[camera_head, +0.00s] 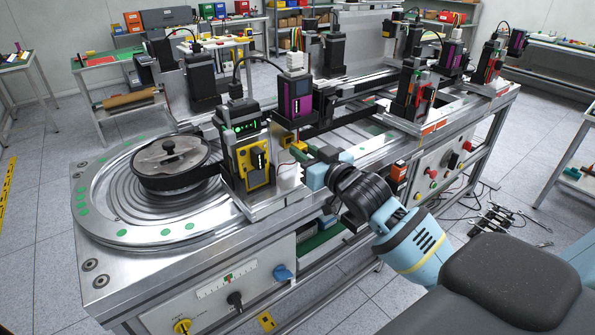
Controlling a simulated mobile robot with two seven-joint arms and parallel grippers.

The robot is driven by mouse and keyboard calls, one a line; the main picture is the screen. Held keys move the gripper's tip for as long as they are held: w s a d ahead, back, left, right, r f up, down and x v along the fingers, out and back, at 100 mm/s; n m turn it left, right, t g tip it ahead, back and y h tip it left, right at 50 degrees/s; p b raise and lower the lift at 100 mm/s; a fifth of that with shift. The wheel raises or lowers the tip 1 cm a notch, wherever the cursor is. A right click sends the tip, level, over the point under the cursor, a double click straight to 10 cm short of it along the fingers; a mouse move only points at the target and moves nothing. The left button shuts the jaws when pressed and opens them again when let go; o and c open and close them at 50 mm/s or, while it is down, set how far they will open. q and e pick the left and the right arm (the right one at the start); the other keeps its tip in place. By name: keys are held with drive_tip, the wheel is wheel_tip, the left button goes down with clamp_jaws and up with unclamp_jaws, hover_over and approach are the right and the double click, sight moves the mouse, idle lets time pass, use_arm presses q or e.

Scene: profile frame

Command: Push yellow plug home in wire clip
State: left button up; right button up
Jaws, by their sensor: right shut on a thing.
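My right gripper (299,155) reaches in from the right on a light blue arm, low over the near edge of the machine table. It is shut, with a small yellow piece (301,146) at its fingertips that looks like the yellow plug. The fingers hide most of it. A thin red wire (283,165) shows beside the fingertips, above a white block (290,179). The wire clip is too small or hidden to make out, so I cannot tell how the plug sits in it. My left gripper is not in view.
A black and yellow station (254,165) stands just left of the gripper, and a purple and black unit (295,97) stands behind it. A round metal turntable (105,205) fills the table's left end. Knobs line the front panel (215,290).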

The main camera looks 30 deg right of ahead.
drive_tip(key=shift+w, duration=1.05)
idle(0.5)
drive_tip(key=o, duration=1)
drive_tip(key=shift+a, duration=0.1)
drive_tip(key=shift+o, duration=0.2)
drive_tip(key=shift+c, duration=0.5)
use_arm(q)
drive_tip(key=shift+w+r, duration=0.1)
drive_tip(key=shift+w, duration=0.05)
use_arm(e)
drive_tip(key=shift+s, duration=0.1)
drive_tip(key=shift+s, duration=0.3)
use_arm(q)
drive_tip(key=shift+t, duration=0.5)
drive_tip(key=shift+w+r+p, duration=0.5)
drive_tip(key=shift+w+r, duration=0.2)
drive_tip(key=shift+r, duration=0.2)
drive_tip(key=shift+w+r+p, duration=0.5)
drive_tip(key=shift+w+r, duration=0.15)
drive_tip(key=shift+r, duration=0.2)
use_arm(e)
drive_tip(key=shift+s+d, duration=0.2)
drive_tip(key=shift+s, duration=1.9)
drive_tip(key=shift+f, duration=0.1)
